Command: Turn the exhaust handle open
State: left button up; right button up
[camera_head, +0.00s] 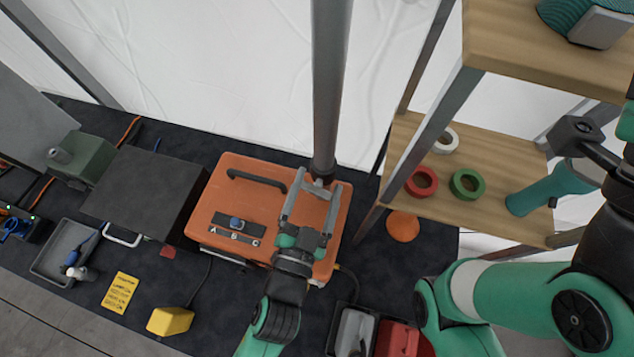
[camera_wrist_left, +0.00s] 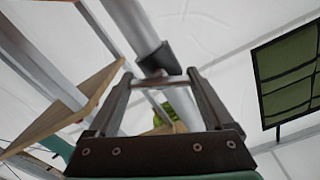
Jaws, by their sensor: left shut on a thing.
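A grey metal exhaust pipe (camera_head: 328,90) rises from the right part of an orange box (camera_head: 215,190). My left gripper (camera_head: 315,186) is at the foot of the pipe, with its two fingers on either side of it. In the left wrist view the left gripper (camera_wrist_left: 160,80) is shut on a short light bar between its fingertips, which appears to be the exhaust handle (camera_wrist_left: 161,79). A dark collar (camera_wrist_left: 155,58) on the pipe lies just beyond the fingertips. The fingers partly hide the handle, and its exact angle cannot be told. My right gripper does not show clearly.
A wooden shelf unit (camera_head: 445,208) with red (camera_head: 421,181) and green (camera_head: 467,184) rings stands to the right of the pipe. A dark box (camera_head: 145,190) and a grey tray (camera_head: 65,252) lie to the left. A yellow block (camera_head: 170,321) sits on the dark mat in front.

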pick_arm(q)
jog(key=shift+m+p, duration=0.4)
jog(key=shift+m, duration=0.7)
jog(key=o, duration=1.1)
jog(key=shift+o, duration=0.2)
jog(key=b+v, duration=0.2)
jog(key=v, duration=0.9)
jog(key=shift+s, duration=0.35)
